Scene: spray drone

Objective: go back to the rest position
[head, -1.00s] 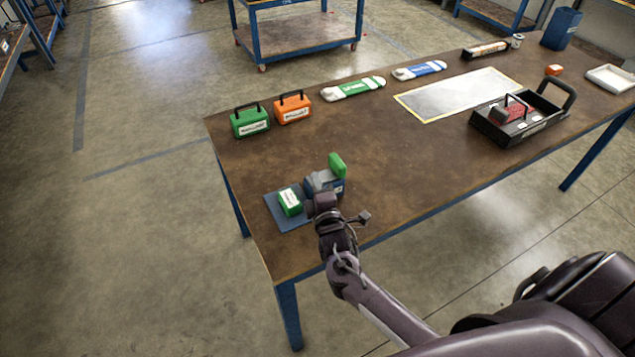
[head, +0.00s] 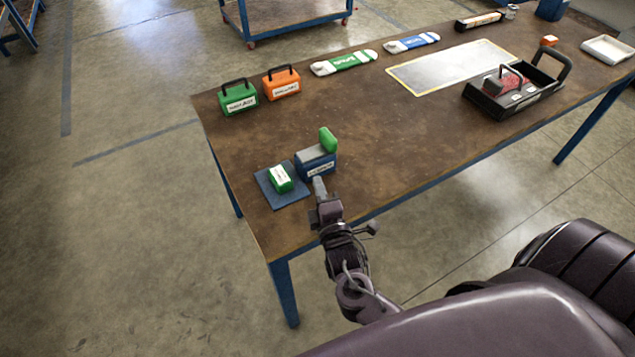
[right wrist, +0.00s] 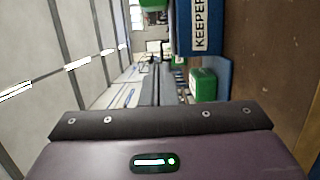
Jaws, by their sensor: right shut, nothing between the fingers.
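My right gripper (head: 319,187) is shut and empty. It is at the table's front edge, just in front of a blue-grey box (head: 316,166) with a green block (head: 327,140) upright at its back right. In the right wrist view, the box's blue side (right wrist: 202,27) shows the lettering "KEEPER". A small green pack (head: 280,178) with a white label lies on a blue mat (head: 289,201) left of the box; the pack also shows in the right wrist view (right wrist: 203,82). My left gripper is not in the head view.
The brown table (head: 400,140) holds a green case (head: 238,98), an orange case (head: 281,83), a green-and-white pack (head: 344,63), a blue-and-white pack (head: 412,43), a grey sheet (head: 452,66), a black tote (head: 535,99) and a white tray (head: 607,50). The middle is clear.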

